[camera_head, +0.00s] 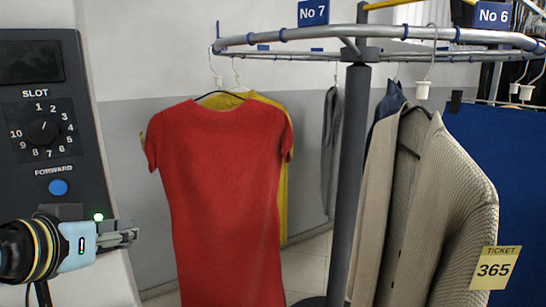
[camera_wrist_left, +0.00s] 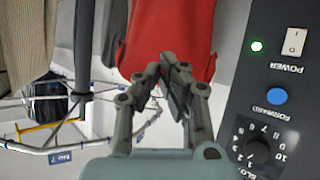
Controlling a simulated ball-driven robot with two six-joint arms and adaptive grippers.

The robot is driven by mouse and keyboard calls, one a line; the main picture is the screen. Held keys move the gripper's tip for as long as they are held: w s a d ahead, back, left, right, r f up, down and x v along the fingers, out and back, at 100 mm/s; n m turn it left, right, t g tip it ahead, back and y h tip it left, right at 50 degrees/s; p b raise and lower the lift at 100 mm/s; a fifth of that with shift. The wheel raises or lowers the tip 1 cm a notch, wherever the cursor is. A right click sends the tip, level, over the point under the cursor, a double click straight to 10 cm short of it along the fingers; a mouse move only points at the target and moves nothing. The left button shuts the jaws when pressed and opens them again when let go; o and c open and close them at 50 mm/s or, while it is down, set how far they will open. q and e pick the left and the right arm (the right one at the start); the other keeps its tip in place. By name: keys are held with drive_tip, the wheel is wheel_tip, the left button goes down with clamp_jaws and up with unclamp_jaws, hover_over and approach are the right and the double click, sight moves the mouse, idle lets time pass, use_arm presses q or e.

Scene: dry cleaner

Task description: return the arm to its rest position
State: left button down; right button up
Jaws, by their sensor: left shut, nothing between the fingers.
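My left gripper (camera_head: 132,234) is shut and empty at the lower left of the head view, in front of the lower part of the dark control panel (camera_head: 88,130). In the left wrist view, its fingertips (camera_wrist_left: 168,68) meet with nothing between them. The red dress (camera_wrist_left: 170,30) is behind them there, and the panel (camera_wrist_left: 238,110) is to their right, apart from them. My right gripper is in neither view.
The panel has a slot dial (camera_head: 42,131), a blue forward button (camera_head: 58,187) and a lit green lamp (camera_head: 98,217). A red dress (camera_head: 222,190), a beige cardigan (camera_head: 440,200) and other clothes hang from the rail (camera_head: 290,36). A dark post (camera_head: 349,180) stands mid-right.

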use_arm(q)
drive_tip(key=s+a+f+g+y, duration=0.2)
drive_tip(key=s+f+g, duration=0.35)
drive_tip(key=s, duration=0.75)
drive_tip(key=s+a+f+g+y, duration=0.15)
drive_tip(key=s+f+g, duration=0.25)
drive_tip(key=s+f, duration=0.55)
drive_tip(key=s+a+f+b, duration=0.2)
drive_tip(key=s+f+b, duration=0.15)
drive_tip(key=f, duration=1.35)
drive_tip(key=s+a+f+b, duration=0.2)
drive_tip(key=f+b, duration=0.3)
drive_tip(key=f, duration=1.3)
drive_tip(key=s+f+g+b, duration=0.2)
drive_tip(key=s+f+b, duration=0.3)
drive_tip(key=s+f, duration=1.2)
wheel_tip(320, 180, down, 2)
drive_tip(key=shift+a+f, duration=0.1)
drive_tip(key=shift+a, duration=0.1)
drive_tip(key=shift+s, duration=0.1)
